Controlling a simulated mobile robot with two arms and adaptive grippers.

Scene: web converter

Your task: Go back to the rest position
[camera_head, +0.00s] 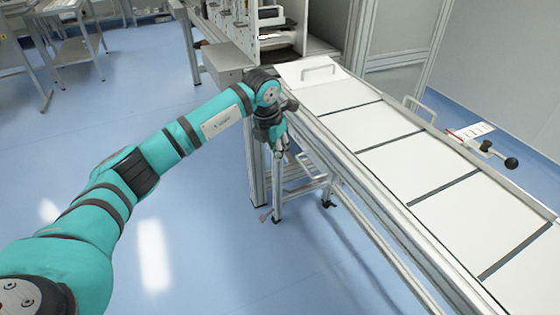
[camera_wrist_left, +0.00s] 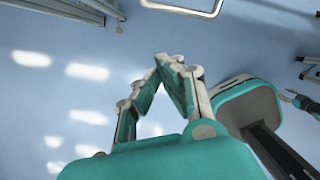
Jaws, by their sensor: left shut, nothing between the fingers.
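My left arm reaches in from the left in the head view. Its gripper (camera_head: 282,150) points down beside the near edge of the long white-topped machine table (camera_head: 350,130). In the left wrist view the fingers of the left gripper (camera_wrist_left: 168,62) meet at their tips, with nothing between them. Blue floor shows below the fingers.
A metal frame step (camera_head: 300,180) stands on the floor under the table, near the left gripper. A grey box (camera_head: 226,60) and the machine housing (camera_head: 300,30) lie behind the gripper. A trolley (camera_head: 75,40) stands far left. Open blue floor (camera_head: 220,230) lies in front.

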